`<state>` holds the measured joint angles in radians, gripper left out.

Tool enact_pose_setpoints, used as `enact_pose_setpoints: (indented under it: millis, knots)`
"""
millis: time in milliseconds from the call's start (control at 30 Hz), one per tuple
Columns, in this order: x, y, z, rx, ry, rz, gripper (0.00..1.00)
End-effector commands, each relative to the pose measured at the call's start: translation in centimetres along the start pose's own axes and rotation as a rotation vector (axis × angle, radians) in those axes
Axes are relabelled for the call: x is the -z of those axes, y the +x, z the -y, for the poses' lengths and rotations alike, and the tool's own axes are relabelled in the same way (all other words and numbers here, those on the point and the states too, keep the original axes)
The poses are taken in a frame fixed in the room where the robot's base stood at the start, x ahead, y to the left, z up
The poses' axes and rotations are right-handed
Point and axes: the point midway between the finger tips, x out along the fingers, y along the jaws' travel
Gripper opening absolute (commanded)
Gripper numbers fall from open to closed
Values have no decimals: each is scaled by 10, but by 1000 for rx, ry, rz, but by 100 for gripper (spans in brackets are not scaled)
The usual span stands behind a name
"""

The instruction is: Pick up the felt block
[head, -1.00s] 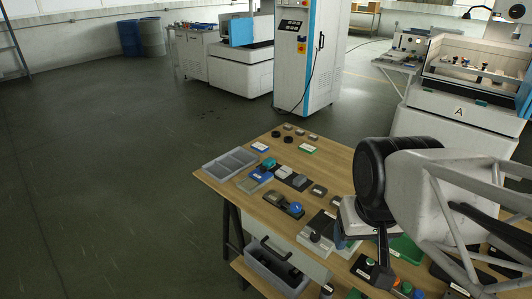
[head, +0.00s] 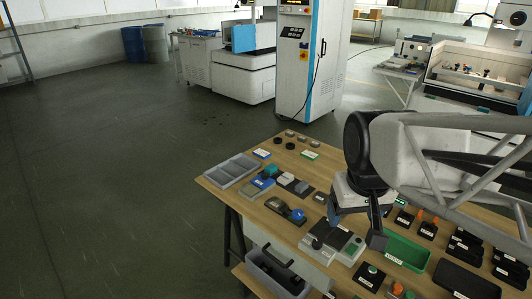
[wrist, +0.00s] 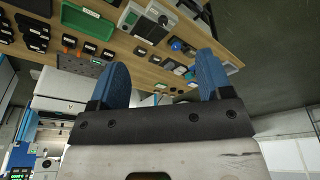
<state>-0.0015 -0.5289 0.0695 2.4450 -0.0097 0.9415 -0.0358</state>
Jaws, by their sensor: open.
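I cannot tell for sure which item is the felt block; several small blocks and devices lie on the wooden table (head: 262,208). Small grey blocks (head: 289,133) and two dark round pieces (head: 283,145) are at its back. My gripper (head: 352,222) hangs over the table's middle, above a grey device with a dark panel (head: 338,238), and covers part of the table. In the wrist view my gripper (wrist: 160,62) shows two blue fingers apart, with nothing between them. That view sees the table tilted, from low down.
A grey compartment tray (head: 232,170) sits at the left corner. A green tray (head: 404,252) and black holders (head: 467,245) lie to the right of my gripper. A grey bin (head: 272,272) is below the table. Open floor (head: 110,180) lies left.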

Motion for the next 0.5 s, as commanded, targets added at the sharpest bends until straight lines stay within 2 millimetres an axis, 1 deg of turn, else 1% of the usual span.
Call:
enact_pose_setpoints:
  millis: [33, 100, 267, 500]
  knots:
    - [12, 0, 0, 1, -11, 5, 72]
    - [29, 0, 1, 2, -27, 10, 72]
    - [66, 0, 2, 4, -66, 21, 72]
    - [122, 6, 4, 9, -123, 37, 72]
